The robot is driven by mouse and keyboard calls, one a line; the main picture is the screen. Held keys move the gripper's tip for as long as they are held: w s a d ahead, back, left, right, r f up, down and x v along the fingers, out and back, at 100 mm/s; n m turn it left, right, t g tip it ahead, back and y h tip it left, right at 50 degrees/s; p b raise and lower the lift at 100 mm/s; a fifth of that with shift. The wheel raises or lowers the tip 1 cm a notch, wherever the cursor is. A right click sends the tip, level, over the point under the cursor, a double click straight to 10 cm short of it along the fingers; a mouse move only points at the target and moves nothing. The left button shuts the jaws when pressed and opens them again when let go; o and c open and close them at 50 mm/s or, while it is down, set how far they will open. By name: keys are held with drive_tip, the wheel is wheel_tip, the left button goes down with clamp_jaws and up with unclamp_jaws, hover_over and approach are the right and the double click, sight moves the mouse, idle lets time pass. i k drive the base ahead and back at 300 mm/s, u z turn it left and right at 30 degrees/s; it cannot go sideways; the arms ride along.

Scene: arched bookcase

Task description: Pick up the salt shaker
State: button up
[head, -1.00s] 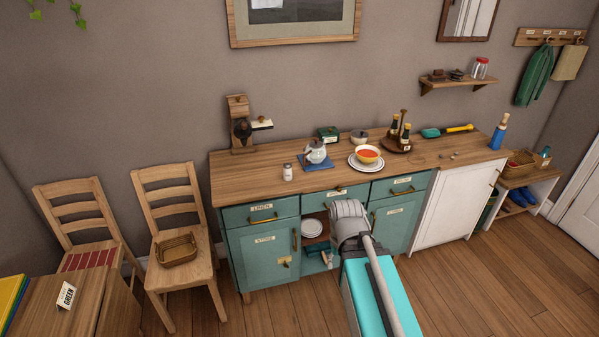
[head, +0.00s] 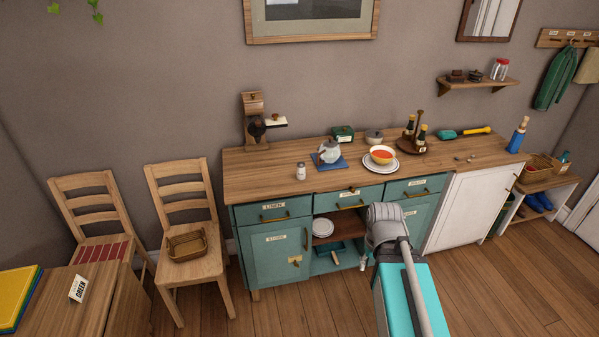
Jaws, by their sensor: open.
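The salt shaker (head: 301,171) is a small white shaker with a grey top. It stands upright near the front left of the wooden counter top (head: 262,183), above the teal cabinet. Nothing touches it. My arm reaches up from the bottom of the picture, with its grey joint in front of the cabinet, to the right of and below the shaker.
A teapot on a blue mat (head: 328,162) stands just right of the shaker. Further right are a soup bowl (head: 380,155) on a plate and a bottle tray (head: 411,147). A wooden grinder (head: 254,125) stands behind left. The counter's front left is clear.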

sight(301, 175)
drive_tip(key=z, duration=0.05)
drive_tip(key=i, duration=1)
drive_tip(key=u, duration=0.05)
